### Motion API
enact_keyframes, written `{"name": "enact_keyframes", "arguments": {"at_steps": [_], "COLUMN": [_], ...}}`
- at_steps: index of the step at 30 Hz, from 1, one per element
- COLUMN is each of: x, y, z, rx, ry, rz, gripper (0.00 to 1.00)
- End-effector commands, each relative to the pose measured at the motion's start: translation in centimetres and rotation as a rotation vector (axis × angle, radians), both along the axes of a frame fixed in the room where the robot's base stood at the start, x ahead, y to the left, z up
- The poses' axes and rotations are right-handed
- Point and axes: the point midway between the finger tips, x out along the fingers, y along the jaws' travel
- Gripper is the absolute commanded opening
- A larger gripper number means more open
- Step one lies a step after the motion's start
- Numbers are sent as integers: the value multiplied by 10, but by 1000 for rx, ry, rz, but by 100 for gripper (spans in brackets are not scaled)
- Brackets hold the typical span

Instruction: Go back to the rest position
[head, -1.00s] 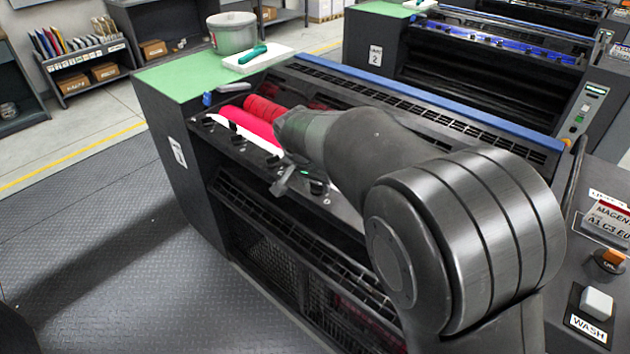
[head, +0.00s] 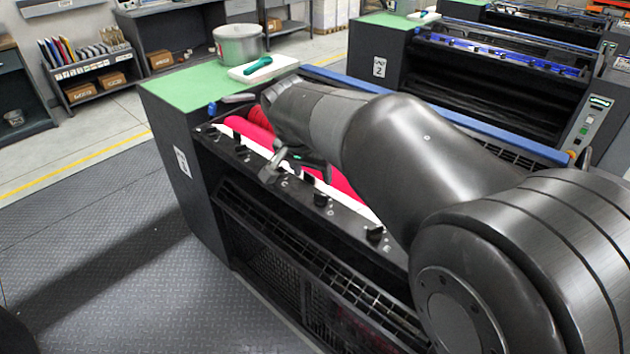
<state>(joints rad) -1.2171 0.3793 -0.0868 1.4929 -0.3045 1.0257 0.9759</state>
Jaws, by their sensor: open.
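My gripper (head: 283,163) is at the end of my arm, over the front edge of the near ink unit, just above its row of black keys (head: 242,152). Its fingers point down and are partly hidden by the wrist. It is open, and I see nothing between the fingers. My arm reaches in from the lower right and covers much of the unit. The magenta roller (head: 247,130) lies in the unit behind the gripper, partly hidden by the arm.
A green top (head: 185,84) at the unit's far end bears a grey pot (head: 239,45) and a white pad (head: 277,68) with a teal-handled tool (head: 257,65). A blue bar (head: 440,119) runs behind the arm. Unit 2 (head: 381,68) stands behind. The floor (head: 90,240) at left is clear.

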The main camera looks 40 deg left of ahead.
Motion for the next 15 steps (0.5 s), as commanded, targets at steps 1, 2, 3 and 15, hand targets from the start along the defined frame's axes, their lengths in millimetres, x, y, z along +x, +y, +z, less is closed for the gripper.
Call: {"name": "enact_keyframes", "arguments": {"at_steps": [1,2,3,15], "x": [-2,-2,-3,-4], "y": [0,0,-1,-1], "z": [4,6,7,8], "rx": [1,1,1,0], "ry": [-1,-1,0,0], "rz": [0,0,0,1], "gripper": [55,55,55,55]}}
